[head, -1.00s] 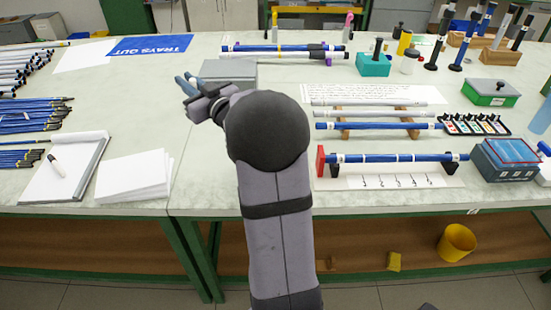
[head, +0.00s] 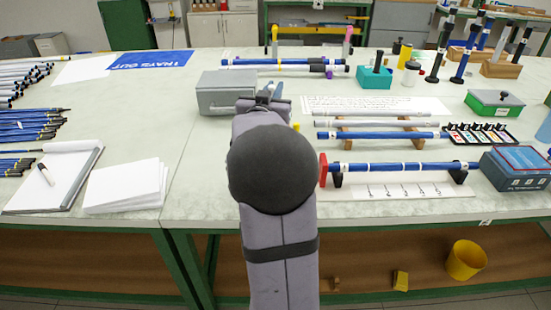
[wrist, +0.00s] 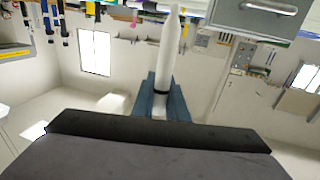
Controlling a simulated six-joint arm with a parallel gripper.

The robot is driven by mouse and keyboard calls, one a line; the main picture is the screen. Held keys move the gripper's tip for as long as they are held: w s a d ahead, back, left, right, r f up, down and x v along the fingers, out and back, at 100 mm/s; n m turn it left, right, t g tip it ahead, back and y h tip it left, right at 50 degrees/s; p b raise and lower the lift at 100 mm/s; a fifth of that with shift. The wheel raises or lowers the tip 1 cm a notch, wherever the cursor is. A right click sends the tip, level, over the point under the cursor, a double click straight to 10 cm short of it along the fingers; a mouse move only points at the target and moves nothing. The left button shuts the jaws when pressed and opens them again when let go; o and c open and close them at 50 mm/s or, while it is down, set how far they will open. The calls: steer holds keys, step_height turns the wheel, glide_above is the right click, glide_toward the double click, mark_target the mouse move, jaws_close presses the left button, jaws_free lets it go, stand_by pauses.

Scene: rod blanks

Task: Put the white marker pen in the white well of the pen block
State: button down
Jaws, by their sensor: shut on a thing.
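My gripper (head: 266,97) is in the middle of the table, right beside the grey metal box, and partly hidden by my own arm. In the wrist view my gripper (wrist: 162,92) is shut on a white marker pen (wrist: 168,52) with a black band near the fingers. The pen's tapered end points away from the gripper. In the head view I cannot make the held pen out clearly. A black block (head: 481,134) with a row of coloured cells stands at the right; I cannot tell whether it is the pen block or which well is white.
The grey metal box (head: 213,103) stands left of my gripper. Blue rods on stands (head: 405,169) lie to the right. A notepad (head: 76,187) with another pen on it and stacked paper (head: 126,186) lie at the left. Something yellow (head: 296,126) shows beside my arm.

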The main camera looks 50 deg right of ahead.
step_height(320, 180, down, 11)
steer(key=b, duration=0.1)
steer(key=shift+s+d+f+m+g, duration=0.2)
steer(key=shift+s+d+m+g, duration=0.15)
steer(key=shift+s, duration=0.1)
stand_by(0.5)
steer(key=shift+f, duration=0.2)
steer(key=c, duration=1.8)
jaws_free()
steer(key=shift+o, duration=0.2)
steer(key=shift+r, duration=0.15)
